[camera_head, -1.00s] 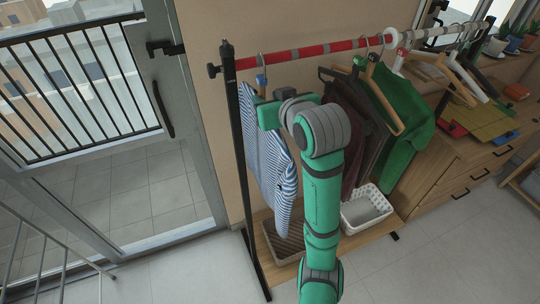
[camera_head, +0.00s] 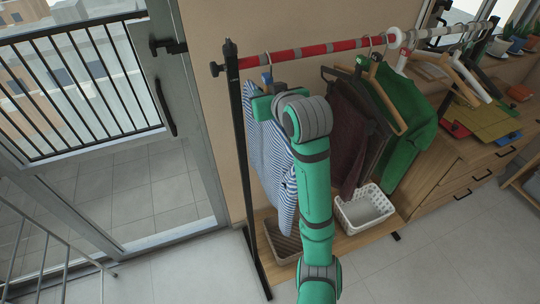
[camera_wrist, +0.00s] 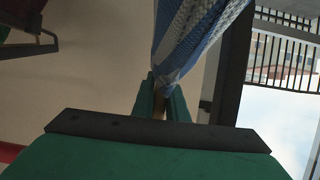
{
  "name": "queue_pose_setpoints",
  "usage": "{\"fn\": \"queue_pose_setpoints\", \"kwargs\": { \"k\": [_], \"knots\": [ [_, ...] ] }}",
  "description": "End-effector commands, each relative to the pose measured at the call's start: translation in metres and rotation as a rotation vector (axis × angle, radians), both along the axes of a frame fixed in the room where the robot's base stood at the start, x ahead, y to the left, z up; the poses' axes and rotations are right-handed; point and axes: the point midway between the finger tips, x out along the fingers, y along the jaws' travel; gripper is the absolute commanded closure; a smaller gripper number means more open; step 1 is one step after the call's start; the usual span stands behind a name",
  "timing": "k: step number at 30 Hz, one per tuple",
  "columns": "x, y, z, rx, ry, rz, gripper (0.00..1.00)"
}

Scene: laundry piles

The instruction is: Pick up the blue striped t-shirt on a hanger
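The blue striped t-shirt (camera_head: 272,150) hangs on its hanger at the left end of the red part of the rail (camera_head: 315,50). My green arm covers its right side in the head view. In the wrist view the shirt's blue and white cloth (camera_wrist: 198,35) comes down to my fingertips. My gripper (camera_wrist: 163,92) is at the top of the shirt, with its two green fingers a small gap apart. A brownish strip shows in the gap. I cannot tell whether the fingers press on the hanger or cloth.
Dark garments (camera_head: 352,125) and a green garment (camera_head: 408,120) hang to the right. A black post (camera_head: 240,150) stands close on the left. A white basket (camera_head: 364,212) and a brown basket (camera_head: 284,243) sit below. A glass door is farther left.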

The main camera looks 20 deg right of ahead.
Motion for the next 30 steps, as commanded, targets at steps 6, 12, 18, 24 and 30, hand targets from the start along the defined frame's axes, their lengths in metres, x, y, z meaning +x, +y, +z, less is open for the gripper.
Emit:
{"fn": "queue_pose_setpoints", "kwargs": {
  "k": [6, 12, 18, 24, 30],
  "knots": [
    [0.001, 0.006, -0.001, 0.000, 0.002, 0.010, 1.00],
    [0.000, 0.000, -0.002, 0.000, 0.004, 0.001, 1.00],
    [-0.001, -0.003, -0.002, 0.001, 0.005, -0.004, 1.00],
    [-0.001, -0.004, -0.002, 0.001, 0.005, -0.005, 1.00],
    [0.000, -0.002, -0.002, 0.002, 0.005, -0.003, 1.00]
  ]
}}
